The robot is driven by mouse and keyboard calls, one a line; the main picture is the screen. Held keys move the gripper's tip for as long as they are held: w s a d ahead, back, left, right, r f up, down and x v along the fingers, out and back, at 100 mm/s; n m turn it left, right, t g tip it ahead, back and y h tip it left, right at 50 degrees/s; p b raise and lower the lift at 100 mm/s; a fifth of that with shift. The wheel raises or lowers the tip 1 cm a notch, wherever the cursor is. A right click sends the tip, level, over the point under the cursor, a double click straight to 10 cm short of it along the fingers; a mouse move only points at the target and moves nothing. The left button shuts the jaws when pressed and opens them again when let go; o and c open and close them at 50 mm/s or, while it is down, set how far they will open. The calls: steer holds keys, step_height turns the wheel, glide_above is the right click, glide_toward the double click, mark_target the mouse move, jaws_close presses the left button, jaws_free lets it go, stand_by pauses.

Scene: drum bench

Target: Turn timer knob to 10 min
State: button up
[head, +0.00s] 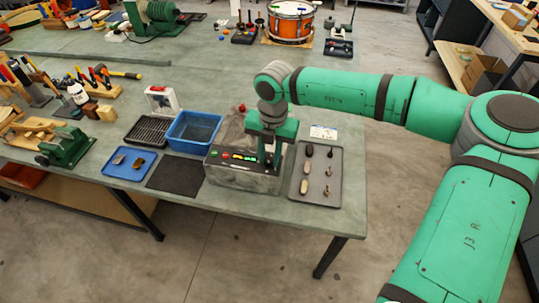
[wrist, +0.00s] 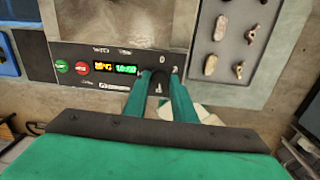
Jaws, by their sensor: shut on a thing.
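The machine (head: 243,180) is a grey box near the front edge of the bench, with a dark control panel (wrist: 88,52) on its front. In the wrist view the panel has a green button (wrist: 62,66), a red button (wrist: 82,67), a yellow display (wrist: 103,67) and a green display (wrist: 126,70). The digits are too blurred to read surely. My gripper (wrist: 160,77) points at the right end of the panel, its fingers shut on the timer knob. The dark knob (wrist: 159,76) shows partly between the fingertips; its pointer is mostly hidden. In the head view my gripper (head: 269,155) hides the knob.
A grey tray (head: 333,190) with several small parts lies right of the machine. A blue bin (head: 195,131), a dark rack (head: 150,130), a blue tray (head: 129,163) and a black mat (head: 176,174) lie to its left. Open floor lies before the bench.

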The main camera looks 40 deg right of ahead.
mark_target(271, 160)
steer(key=shift+r+m, duration=0.1)
steer(key=shift+m, duration=1)
steer(key=o, duration=1)
steer(key=shift+o, duration=0.2)
step_height(271, 160, up, 11)
steer(key=shift+s+d, duration=0.15)
steer(key=shift+s, duration=0.1)
steer(key=shift+f, duration=0.2)
